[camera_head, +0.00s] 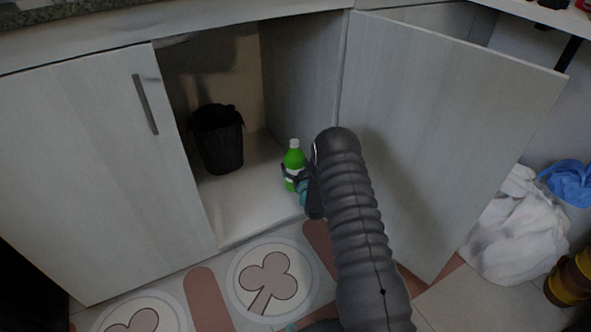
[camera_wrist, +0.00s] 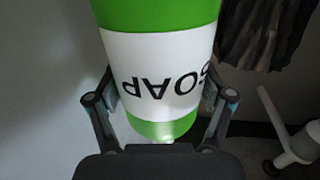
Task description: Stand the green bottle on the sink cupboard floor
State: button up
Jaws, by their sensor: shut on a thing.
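The green bottle (camera_head: 293,158) has a white cap and stands upright in the head view, inside the open sink cupboard near its right wall. In the wrist view the bottle (camera_wrist: 160,60) shows a white label reading SOAP, upside down. My gripper (camera_head: 299,184) is shut on the bottle's lower part; in the wrist view its fingers (camera_wrist: 160,110) lie on either side. The pale cupboard floor (camera_head: 240,200) lies below and left of the bottle. I cannot tell whether the bottle's base touches it; my gripper and arm hide that part.
A black bin (camera_head: 218,140) stands left of the bottle, deeper in the cupboard. The open right door (camera_head: 440,120) is beside my arm; the left door (camera_head: 85,160) is closed. Floor between bin and front edge is clear. A white bag (camera_head: 518,235) lies outside at right.

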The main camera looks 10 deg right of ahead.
jog(key=shift+w+d+f, duration=0.1)
jog(key=shift+d+f, duration=0.1)
jog(key=shift+f, duration=0.55)
jog(key=shift+f, duration=0.2)
jog(key=o, duration=1.6)
jog(key=shift+r, duration=0.1)
